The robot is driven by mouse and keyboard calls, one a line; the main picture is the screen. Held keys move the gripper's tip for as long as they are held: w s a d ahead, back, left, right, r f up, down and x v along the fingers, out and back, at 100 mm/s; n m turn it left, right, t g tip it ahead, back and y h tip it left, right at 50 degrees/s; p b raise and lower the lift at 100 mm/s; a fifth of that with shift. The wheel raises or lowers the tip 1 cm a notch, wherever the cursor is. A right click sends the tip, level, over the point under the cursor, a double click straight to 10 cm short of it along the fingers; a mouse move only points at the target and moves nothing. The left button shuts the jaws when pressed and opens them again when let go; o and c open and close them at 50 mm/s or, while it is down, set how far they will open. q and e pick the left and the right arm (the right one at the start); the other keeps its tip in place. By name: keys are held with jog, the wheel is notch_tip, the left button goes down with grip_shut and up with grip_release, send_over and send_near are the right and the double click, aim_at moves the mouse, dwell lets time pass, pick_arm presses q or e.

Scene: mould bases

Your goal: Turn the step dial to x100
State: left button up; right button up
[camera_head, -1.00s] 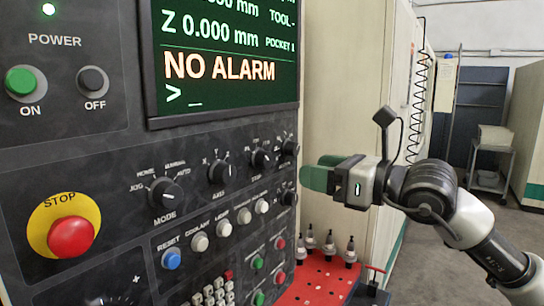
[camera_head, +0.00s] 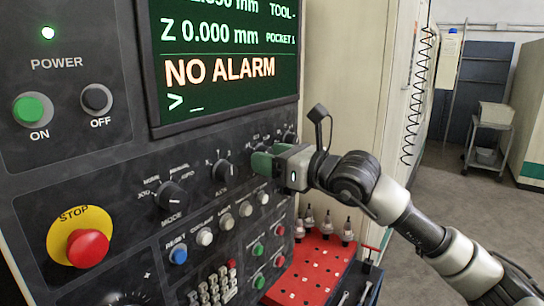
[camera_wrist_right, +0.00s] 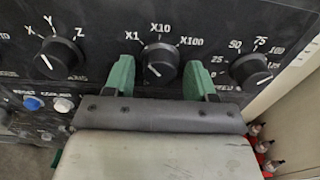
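The step dial (camera_wrist_right: 160,62) is a round black knob on the dark panel. The labels X1, X10 and X100 arc above it in the right wrist view. Its exact pointer direction is hard to make out. My right gripper (camera_wrist_right: 160,78) is open, with one green finger on each side of the dial and small gaps showing between fingers and knob. In the head view the right gripper (camera_head: 262,163) reaches the panel from the right and mostly hides the step dial. My left gripper is not in view.
The axis dial (camera_wrist_right: 60,58) is left of the step dial, and another dial (camera_wrist_right: 250,70) is to its right. The mode dial (camera_head: 172,196), coloured buttons and red stop button (camera_head: 88,248) lie farther left. A red tray (camera_head: 305,270) with tool holders stands below the arm.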

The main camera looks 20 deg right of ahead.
jog(key=c, duration=0.8)
jog(key=shift+o, duration=0.2)
jog(key=shift+s+r+m+b, duration=0.1)
jog(key=shift+m+b, duration=5.25)
jog(key=shift+m, duration=3.45)
jog(key=o, duration=0.9)
jog(key=shift+o, duration=0.2)
